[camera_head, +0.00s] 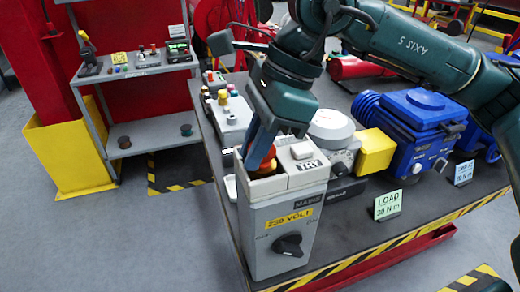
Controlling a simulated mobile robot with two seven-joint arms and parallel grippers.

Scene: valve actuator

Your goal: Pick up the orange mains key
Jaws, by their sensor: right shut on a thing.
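The orange mains key (267,166) shows as an orange-red piece at the top left of the grey mains box (255,222). My right gripper (262,150) reaches down to it from above and is shut on it. The fingers hide much of the key. The key's lower part is at the opening in the box top, and I cannot tell whether it is seated or lifted clear. My left gripper is not in view.
The box has a "230 VOLT" label and a black knob (288,244). A "TRY" button panel (305,165) is close beside the key. A grey-and-yellow device (375,150) and a blue actuator (415,120) stand to the right. A shelf (135,70) is at left.

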